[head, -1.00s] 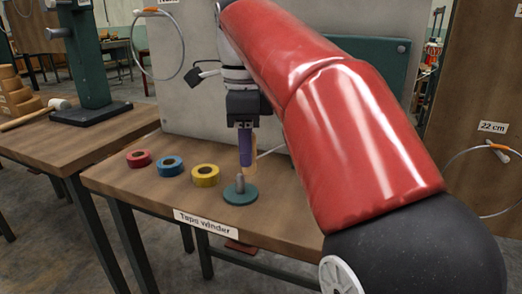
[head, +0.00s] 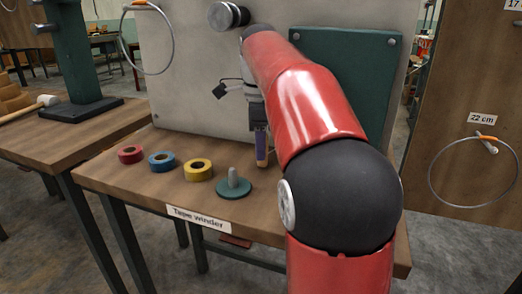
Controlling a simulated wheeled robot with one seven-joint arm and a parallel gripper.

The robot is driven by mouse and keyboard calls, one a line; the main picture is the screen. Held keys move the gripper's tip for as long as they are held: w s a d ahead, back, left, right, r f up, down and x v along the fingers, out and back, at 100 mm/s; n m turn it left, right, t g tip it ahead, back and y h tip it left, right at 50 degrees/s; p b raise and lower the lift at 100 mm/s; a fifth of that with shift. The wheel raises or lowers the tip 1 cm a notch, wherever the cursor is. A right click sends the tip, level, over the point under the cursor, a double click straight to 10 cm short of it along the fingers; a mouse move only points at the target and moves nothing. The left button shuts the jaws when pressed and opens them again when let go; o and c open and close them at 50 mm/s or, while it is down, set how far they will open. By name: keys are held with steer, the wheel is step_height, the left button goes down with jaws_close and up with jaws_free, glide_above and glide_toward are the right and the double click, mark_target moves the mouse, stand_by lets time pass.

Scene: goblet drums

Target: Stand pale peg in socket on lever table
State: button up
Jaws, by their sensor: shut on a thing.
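My gripper (head: 260,134) is shut on a pale peg (head: 262,162). It holds the peg upright, with only a short tan lower part showing beneath the purple finger area. The gripper is above the back part of the tape winder table (head: 119,184), to the right of and behind a green disc with a grey post. The red arm hides the space just right of the peg. No socket and no table marked as the lever table can be made out.
The green disc with its post (head: 233,185) stands near the table's front. Red (head: 131,154), blue (head: 162,162) and yellow tape rolls (head: 198,170) lie left of it. A grey panel (head: 190,80) rises behind. Another table (head: 62,139) with a green stand (head: 74,65) is at left.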

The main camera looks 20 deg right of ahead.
steer(key=shift+w+d+f, duration=0.1)
steer(key=shift+d+f, duration=0.05)
steer(key=shift+f, duration=0.3)
steer(key=shift+f, duration=0.1)
steer(key=o, duration=0.9)
steer(key=shift+o, duration=0.2)
